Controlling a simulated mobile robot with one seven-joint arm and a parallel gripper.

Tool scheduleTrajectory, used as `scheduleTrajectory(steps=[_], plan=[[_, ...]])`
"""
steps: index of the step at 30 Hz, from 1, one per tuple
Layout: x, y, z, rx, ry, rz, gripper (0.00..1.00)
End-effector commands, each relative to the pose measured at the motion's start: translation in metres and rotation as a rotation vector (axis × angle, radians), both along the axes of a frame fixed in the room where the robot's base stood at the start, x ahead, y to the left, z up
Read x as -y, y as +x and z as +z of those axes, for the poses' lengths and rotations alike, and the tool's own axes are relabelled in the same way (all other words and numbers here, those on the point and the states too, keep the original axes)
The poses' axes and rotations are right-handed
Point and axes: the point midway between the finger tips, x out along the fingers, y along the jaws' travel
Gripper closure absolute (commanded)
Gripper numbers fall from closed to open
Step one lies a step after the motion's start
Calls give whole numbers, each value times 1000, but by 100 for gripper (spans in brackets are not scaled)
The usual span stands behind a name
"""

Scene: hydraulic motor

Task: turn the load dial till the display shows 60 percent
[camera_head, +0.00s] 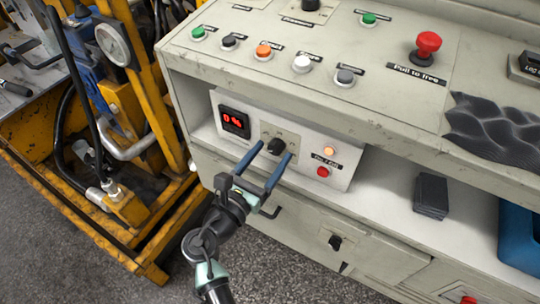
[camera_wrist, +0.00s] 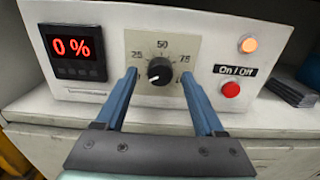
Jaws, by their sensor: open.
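The load dial is a black round knob (camera_wrist: 160,71) on a pale scale plate (camera_wrist: 137,40) marked 25, 50 and 75. Its white pointer line points to the lower left. The display (camera_wrist: 73,50) left of it reads 0 % in red; it also shows in the head view (camera_head: 235,122). My gripper (camera_wrist: 163,75) is open, with one blue finger on each side of the knob; I cannot tell whether the fingertips touch it. In the head view my gripper (camera_head: 273,147) reaches the dial (camera_head: 276,146) from the front.
The control box has a lit orange lamp (camera_wrist: 249,45) and a red On / Off button (camera_wrist: 231,90) right of the dial. A console with several coloured buttons and a red mushroom button (camera_head: 428,43) overhangs it. Black pads (camera_head: 431,194) lie on the shelf; a yellow machine frame (camera_head: 150,90) stands left.

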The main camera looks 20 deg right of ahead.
Motion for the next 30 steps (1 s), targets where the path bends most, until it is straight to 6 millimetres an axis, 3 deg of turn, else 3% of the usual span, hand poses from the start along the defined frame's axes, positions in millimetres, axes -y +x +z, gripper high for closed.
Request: scheduleTrajectory(steps=[10,22,30], plan=[[4,3,0,-1,1,0,29],[3,3,0,0,0,0,99],[3,3,0,8,6,0,100]])
